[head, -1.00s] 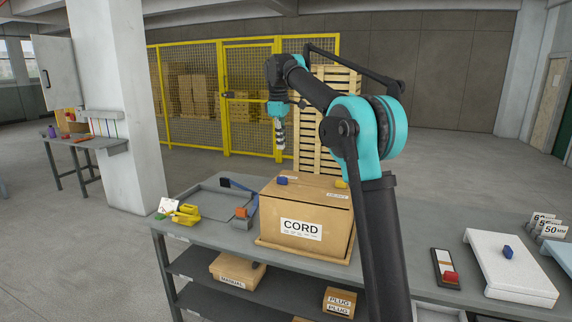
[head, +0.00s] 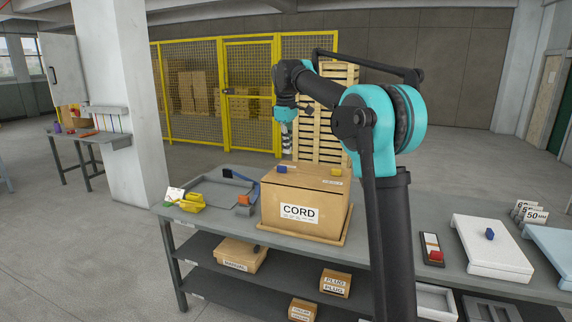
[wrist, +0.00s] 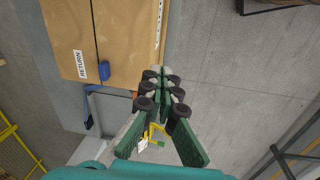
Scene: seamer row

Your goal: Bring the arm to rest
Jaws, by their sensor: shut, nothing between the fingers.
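My arm rises from the right of the head view and bends over to the left. My gripper (head: 287,138) hangs pointing down above the back of the bench, behind the cardboard box marked CORD (head: 305,207). In the wrist view my gripper (wrist: 163,78) has its fingers together, with nothing between them. The box (wrist: 125,30) lies to the upper left of the fingers in that view, apart from them. A blue block (wrist: 104,70) sits on the box near a RETURN label.
The grey bench (head: 190,222) also holds a yellow tool (head: 191,203), a grey tray (head: 222,190) and a white board (head: 492,250) with a blue block. A yellow mesh fence (head: 190,95) and a wooden pallet (head: 308,150) stand behind. Open floor lies to the left.

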